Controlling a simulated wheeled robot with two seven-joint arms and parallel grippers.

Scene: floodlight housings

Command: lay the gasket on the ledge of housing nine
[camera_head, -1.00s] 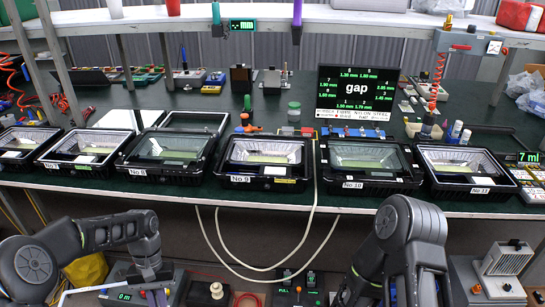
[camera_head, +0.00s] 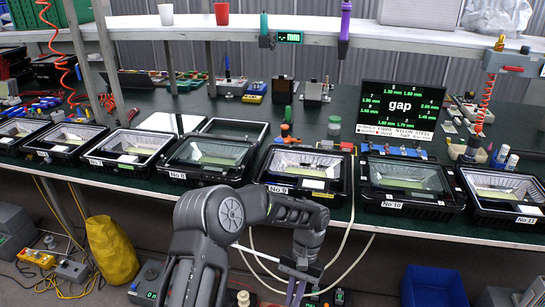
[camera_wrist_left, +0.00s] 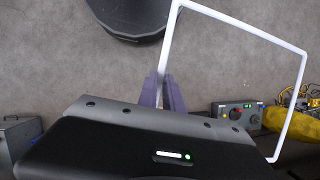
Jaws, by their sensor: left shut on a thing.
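Housing nine (camera_head: 304,160) is the black floodlight box labelled "No 9" near the front edge of the green bench. Its bright reflector and pale panel show, and its ledge is too small to make out. My left gripper (camera_head: 297,290) is low in front of the bench, below housing nine. In the left wrist view the gripper (camera_wrist_left: 163,92) is shut on one side of the gasket (camera_wrist_left: 240,28), a thin white rectangular frame held over the floor. In the head view only a thin white strip of the gasket (camera_head: 262,257) shows beside my forearm. My right gripper is out of view.
Housing eight (camera_head: 208,160) and housing ten (camera_head: 408,185) stand on either side of housing nine. White cables (camera_head: 345,240) loop below the bench edge. A gap screen (camera_head: 398,105) stands behind. A yellow bag (camera_head: 110,250) and blue bin (camera_head: 432,287) are below.

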